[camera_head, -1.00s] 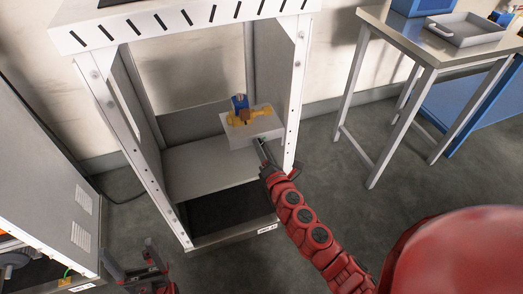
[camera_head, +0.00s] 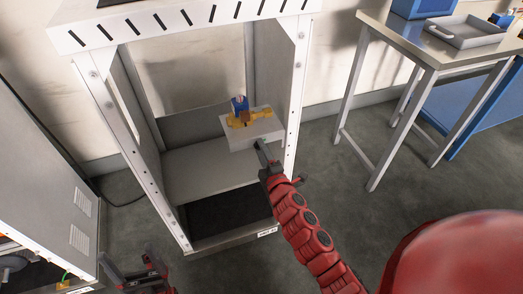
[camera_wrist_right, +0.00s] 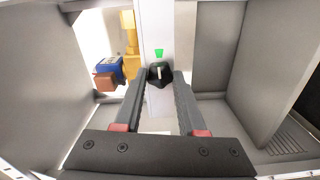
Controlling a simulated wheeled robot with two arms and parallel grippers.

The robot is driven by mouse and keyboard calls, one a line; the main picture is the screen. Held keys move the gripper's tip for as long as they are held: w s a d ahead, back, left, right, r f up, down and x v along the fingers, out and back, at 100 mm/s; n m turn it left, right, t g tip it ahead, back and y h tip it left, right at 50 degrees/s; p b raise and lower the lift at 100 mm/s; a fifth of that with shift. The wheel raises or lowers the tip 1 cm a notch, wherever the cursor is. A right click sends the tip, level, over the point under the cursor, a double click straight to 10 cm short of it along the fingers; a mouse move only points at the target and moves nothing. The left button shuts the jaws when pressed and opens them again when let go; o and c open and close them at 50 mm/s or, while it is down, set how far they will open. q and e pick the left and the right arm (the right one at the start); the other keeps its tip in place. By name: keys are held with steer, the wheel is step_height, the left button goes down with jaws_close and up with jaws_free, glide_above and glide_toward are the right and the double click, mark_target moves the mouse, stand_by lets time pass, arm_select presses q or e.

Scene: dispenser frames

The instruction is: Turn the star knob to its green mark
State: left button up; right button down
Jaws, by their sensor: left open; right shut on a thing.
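The black star knob (camera_wrist_right: 160,75) sits on the front of a pale grey box (camera_head: 240,139). Its white pointer line runs nearly upright in the right wrist view, roughly in line with the green mark (camera_wrist_right: 158,53) just above. My right gripper (camera_wrist_right: 161,82) is shut on the knob, one finger on each side; in the head view the gripper (camera_head: 261,149) hides the knob. My left gripper (camera_head: 134,272) is open and empty, low at the left, apart from the box.
The box stands inside a white open frame (camera_head: 118,130) with posts on both sides. A yellow fitting (camera_head: 258,114) with a blue part (camera_head: 240,103) is on top of the box. A steel table (camera_head: 400,45) stands to the right, with grey floor between.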

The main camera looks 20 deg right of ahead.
steer(key=shift+m, duration=0.3)
steer(key=c, duration=0.5)
jaws_free()
steer(key=s, duration=1.7)
steer(key=shift+s+d, duration=0.25)
steer(key=shift+d, duration=0.05)
